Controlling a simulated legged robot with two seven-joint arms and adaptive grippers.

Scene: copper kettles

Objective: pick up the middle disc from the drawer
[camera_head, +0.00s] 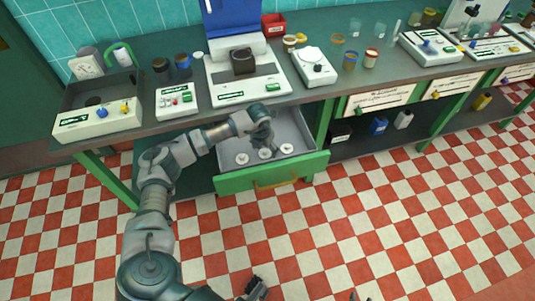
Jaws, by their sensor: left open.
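The green-fronted drawer (227,183) is pulled out below the bench. Three white discs lie in a row on its grey floor: a left disc (242,159), the middle disc (265,154) and a right disc (287,148). My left gripper (264,146) is open and reaches down into the drawer, just above and behind the middle disc. Whether its fingertips touch the disc is too small to tell. Dark parts at the bottom edge, possibly my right gripper (254,289), show only in part.
The bench (330,92) above carries a large white scale-like device (245,83), a small white box (176,100), and several cups and jars. The tiled floor in front is clear.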

